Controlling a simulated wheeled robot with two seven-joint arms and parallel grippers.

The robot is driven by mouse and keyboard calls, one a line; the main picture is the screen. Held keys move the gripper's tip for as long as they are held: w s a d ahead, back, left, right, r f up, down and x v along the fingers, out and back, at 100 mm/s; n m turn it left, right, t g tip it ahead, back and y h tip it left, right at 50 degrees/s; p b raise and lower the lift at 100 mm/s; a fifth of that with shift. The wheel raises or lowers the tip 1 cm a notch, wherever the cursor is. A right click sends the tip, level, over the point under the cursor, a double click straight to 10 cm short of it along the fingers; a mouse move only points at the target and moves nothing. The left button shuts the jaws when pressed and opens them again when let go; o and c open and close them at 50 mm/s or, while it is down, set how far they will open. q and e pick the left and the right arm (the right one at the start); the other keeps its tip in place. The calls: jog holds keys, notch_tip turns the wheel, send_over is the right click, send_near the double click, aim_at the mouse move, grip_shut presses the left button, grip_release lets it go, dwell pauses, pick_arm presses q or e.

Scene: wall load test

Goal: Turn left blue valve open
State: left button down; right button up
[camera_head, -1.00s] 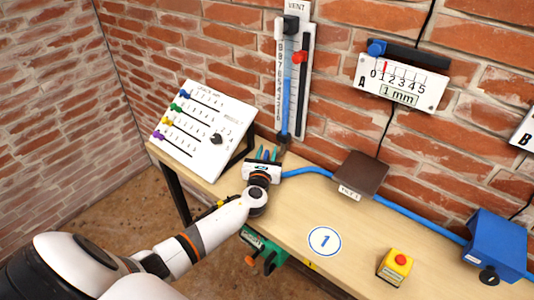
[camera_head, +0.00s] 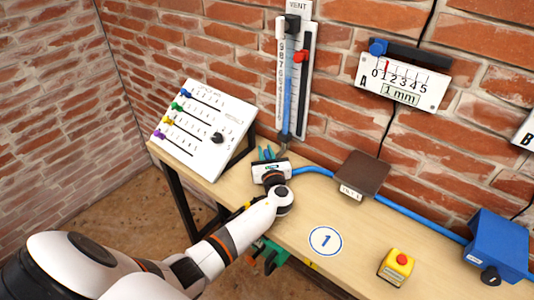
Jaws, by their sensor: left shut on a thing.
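My left gripper (camera_head: 267,153) is at the back of the table, just left of the lower end of the upright blue tube (camera_head: 286,108). Its fingertips point toward the wall and are shut on a small blue part, which I take to be the left blue valve. The valve is mostly hidden by the gripper, so its handle angle cannot be told. A blue hose (camera_head: 313,170) runs right from this spot along the table. My right gripper is out of view.
A sloped white panel (camera_head: 204,130) with coloured knobs stands left of the gripper. A brown box (camera_head: 362,176), a yellow box with a red button (camera_head: 396,266) and a blue box (camera_head: 497,245) stand to the right. The table (camera_head: 345,215) is clear around the round "1" label (camera_head: 325,241).

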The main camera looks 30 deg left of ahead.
pick_arm(q)
jog(key=n+g+y+b, duration=0.1)
jog(key=n+g, duration=0.1)
jog(key=n+g+y+b, duration=0.1)
jog(key=g+y, duration=0.1)
jog(key=g, duration=0.1)
jog(key=shift+s+a+f+n, duration=0.1)
jog(key=shift+s+f+n, duration=0.1)
jog(key=shift+n, duration=0.2)
jog(key=shift+s+a+r+n+g+y+b, duration=0.15)
jog(key=shift+n+g+y+b, duration=0.4)
jog(key=shift+n+g+b, duration=0.75)
jog(key=shift+s+d+f+n+g+y+b, duration=0.15)
jog(key=shift+n+g+y+b, duration=0.55)
jog(key=shift+g, duration=1.1)
jog(key=shift+s+a+r, duration=0.1)
jog(key=shift+a+r, duration=0.05)
jog(key=c, duration=1.4)
grip_release()
jog(key=shift+c, duration=0.2)
jog(key=shift+r, duration=0.1)
notch_tip(320, 180, up, 10)
jog(key=shift+p, duration=0.45)
